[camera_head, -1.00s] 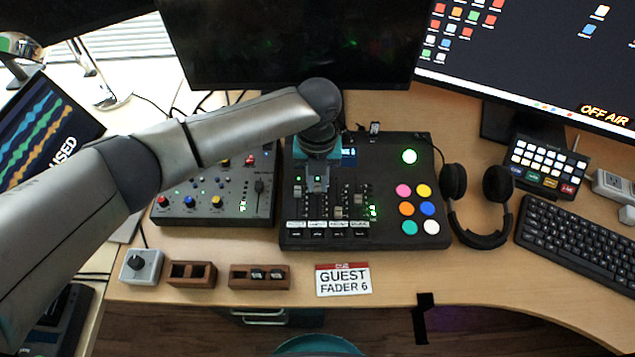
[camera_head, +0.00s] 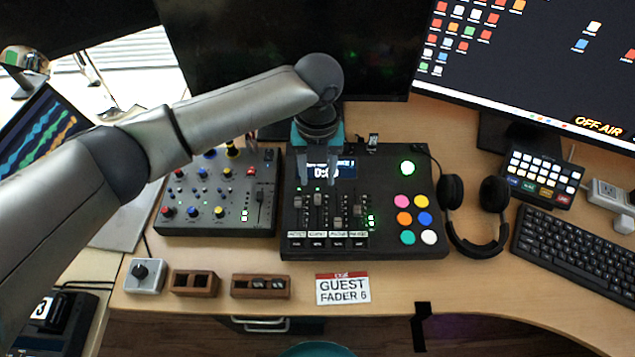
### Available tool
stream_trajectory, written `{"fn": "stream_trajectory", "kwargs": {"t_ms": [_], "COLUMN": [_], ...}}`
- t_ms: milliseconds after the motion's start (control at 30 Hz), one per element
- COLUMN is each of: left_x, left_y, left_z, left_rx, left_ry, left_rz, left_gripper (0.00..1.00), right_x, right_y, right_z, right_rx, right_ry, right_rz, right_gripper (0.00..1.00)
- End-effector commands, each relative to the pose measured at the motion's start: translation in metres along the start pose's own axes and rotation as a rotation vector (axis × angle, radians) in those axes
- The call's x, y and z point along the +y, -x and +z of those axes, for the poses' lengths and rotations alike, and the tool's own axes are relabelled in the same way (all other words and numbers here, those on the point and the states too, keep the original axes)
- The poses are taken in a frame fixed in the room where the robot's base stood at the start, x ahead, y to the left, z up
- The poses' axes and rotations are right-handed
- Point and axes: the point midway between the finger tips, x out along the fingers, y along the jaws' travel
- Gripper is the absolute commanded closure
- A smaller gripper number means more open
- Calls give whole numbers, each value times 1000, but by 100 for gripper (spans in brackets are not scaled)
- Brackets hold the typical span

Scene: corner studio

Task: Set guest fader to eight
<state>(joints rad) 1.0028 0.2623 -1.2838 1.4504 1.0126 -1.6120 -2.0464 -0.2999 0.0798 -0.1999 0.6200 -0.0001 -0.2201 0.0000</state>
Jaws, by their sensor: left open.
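The black fader mixer (camera_head: 400,248) lies on the desk, with a small lit display (camera_head: 343,171), several faders and coloured round buttons. The guest fader (camera_head: 317,199) seems to be the second from the left; its small label is hard to read. Its knob sits high in its slot, higher than the third fader's knob (camera_head: 337,223). A card (camera_head: 343,289) in front of the mixer reads "GUEST FADER 6". My left gripper (camera_head: 318,181) is open and empty, pointing down over the upper part of the faders. Its fingers appear apart from the knobs. My right gripper is out of view.
A second mixer (camera_head: 215,228) with coloured knobs stands close on the left. Headphones (camera_head: 470,240) and a keyboard (camera_head: 575,245) lie to the right. Monitors stand behind. A grey knob box (camera_head: 146,276) and two wooden holders (camera_head: 194,284) line the front edge.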

Motion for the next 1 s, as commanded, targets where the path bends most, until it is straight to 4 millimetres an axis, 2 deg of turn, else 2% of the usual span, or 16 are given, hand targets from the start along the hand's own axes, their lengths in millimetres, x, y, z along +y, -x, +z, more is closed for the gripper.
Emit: {"fn": "stream_trajectory", "kwargs": {"t_ms": [33,200,400,567,1000], "left_x": [0,0,0,0,0], "left_y": [17,53,79,85,85], "left_z": [1,0,0,0,0], "left_rx": [-4,-2,0,1,1], "left_ry": [-1,-1,1,1,1], "left_rz": [-2,-1,-1,1,0], "left_gripper": [51,51,51,51,51], "right_x": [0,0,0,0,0], "right_y": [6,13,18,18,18], "right_z": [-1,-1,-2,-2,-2], "right_rx": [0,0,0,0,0], "right_ry": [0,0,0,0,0], "right_rz": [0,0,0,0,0], "right_gripper": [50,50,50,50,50]}}
